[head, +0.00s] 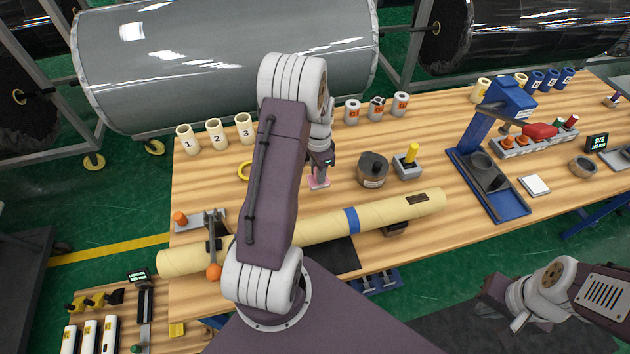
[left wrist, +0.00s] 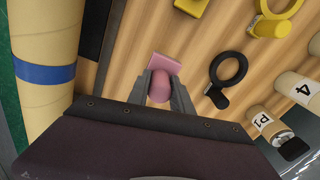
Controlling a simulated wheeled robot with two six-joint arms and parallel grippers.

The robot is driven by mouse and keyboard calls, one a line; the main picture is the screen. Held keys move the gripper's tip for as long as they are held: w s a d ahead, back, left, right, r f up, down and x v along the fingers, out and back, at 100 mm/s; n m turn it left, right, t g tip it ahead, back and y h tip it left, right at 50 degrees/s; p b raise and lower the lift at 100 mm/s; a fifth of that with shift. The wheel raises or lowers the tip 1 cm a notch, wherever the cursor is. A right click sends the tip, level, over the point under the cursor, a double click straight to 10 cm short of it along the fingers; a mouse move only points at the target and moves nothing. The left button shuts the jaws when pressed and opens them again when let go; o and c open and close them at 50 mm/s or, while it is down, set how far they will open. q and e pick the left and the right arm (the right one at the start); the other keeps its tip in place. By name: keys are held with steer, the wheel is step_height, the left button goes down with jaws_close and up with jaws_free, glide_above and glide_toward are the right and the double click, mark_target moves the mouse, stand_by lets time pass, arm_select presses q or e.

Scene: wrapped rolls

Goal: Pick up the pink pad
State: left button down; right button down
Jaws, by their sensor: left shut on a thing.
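The pink pad (head: 319,183) is on the wooden table, behind the long tan roll. My left gripper (head: 321,165) reaches down to it from above. In the left wrist view the pink pad (left wrist: 165,64) has a flat square part and a rounded knob. The fingers of my left gripper (left wrist: 160,87) are shut on the knob, one on each side. I cannot tell whether the pad is touching the table.
The tan roll (head: 405,207) with a blue band lies along the table front. A dark round pot (head: 373,169) and a yellow-handled block (head: 407,166) stand to the right. A yellow ring (head: 244,170) is to the left. Numbered cups (head: 217,134) stand behind.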

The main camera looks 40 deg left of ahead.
arm_select(q)
steer(key=w+d+r+b, duration=0.1)
steer(key=w+d+r, duration=0.5)
steer(key=d, duration=0.2)
steer(key=shift+w+d+r, duration=0.15)
steer(key=shift+w+d, duration=0.1)
steer(key=shift+d, duration=0.05)
